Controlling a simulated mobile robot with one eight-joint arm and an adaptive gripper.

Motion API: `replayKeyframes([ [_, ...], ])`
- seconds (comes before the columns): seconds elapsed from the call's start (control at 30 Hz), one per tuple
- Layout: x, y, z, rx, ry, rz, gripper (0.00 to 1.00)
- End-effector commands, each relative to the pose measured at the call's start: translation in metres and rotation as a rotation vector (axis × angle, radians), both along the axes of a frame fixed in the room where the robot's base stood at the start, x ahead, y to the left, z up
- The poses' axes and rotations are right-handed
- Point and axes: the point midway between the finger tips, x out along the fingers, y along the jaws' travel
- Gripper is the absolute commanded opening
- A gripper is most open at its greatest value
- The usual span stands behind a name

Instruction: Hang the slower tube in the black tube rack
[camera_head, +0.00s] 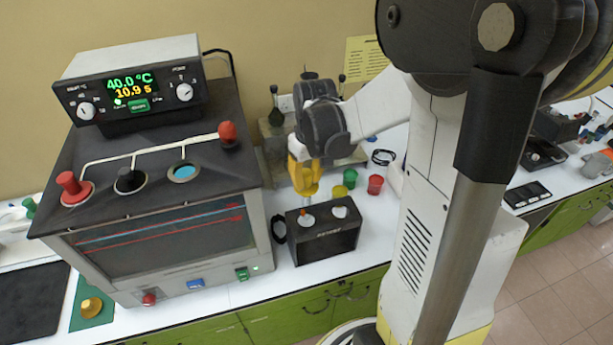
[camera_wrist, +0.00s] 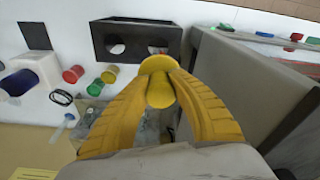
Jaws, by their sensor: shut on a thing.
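The black tube rack (camera_head: 328,246) stands on the white bench right of the bath, with two round openings in its top. It also shows in the wrist view (camera_wrist: 135,30). My gripper (camera_head: 304,184) is above the rack's left opening. Its yellow fingers are shut on a round yellow cap (camera_wrist: 158,80), which sits between the fingertips. A small orange piece shows at the left opening below the fingers. Any tube below the cap is mostly hidden. Which tube is slower is unclear.
The bath display (camera_head: 131,88) reads 40.0 °C and 10.9 s.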

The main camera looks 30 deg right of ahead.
Motion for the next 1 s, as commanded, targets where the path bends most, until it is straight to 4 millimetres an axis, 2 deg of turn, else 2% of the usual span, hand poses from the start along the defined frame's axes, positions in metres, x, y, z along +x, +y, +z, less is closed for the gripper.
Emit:
replayKeyframes([
  [0.03, 0.0, 0.0, -0.008, 0.0, 0.0, 0.0, 0.0],
  [1.0, 0.0, 0.0, -0.105, 0.0, 0.0, 0.0, 0.0],
])
